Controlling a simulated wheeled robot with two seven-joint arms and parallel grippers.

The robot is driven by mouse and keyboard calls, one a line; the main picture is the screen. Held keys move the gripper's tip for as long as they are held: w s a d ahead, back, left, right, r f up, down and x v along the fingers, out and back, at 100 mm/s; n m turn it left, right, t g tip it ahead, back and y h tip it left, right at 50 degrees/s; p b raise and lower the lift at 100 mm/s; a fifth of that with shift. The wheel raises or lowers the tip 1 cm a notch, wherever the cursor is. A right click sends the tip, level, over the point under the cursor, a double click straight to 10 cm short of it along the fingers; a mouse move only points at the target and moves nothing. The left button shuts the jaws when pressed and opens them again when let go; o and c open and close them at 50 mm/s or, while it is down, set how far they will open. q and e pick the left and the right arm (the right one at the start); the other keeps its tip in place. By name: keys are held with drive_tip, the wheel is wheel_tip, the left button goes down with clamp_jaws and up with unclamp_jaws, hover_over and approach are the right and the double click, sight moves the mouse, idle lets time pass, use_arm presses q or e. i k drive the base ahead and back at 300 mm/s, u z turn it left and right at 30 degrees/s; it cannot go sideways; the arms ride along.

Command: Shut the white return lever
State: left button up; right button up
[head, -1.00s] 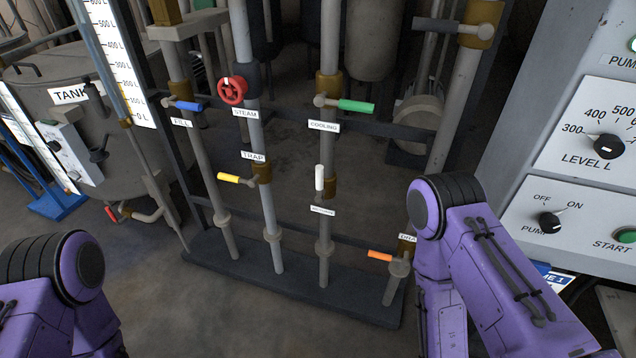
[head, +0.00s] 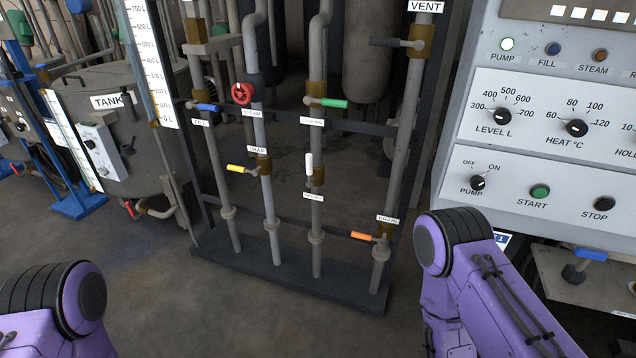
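The white return lever (head: 309,164) is on the vertical pipe below the cooling valve, in the middle of the head view. My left arm shows at the lower left and my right arm at the lower right, both well apart from the lever. Neither gripper is in view.
Neighbouring levers are green (head: 333,103), yellow (head: 237,169), orange (head: 362,236) and blue (head: 207,107), with a red steam wheel (head: 242,94). A dark base plinth (head: 290,281) runs under the pipes. The control panel (head: 540,130) stands at right. Floor in front is clear.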

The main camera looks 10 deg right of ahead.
sight(309, 184)
drive_tip(key=z, duration=0.45)
drive_tip(key=k, duration=0.2)
drive_tip(key=u, duration=1.3)
drive_tip(key=i, duration=1.5)
drive_tip(key=z, duration=0.8)
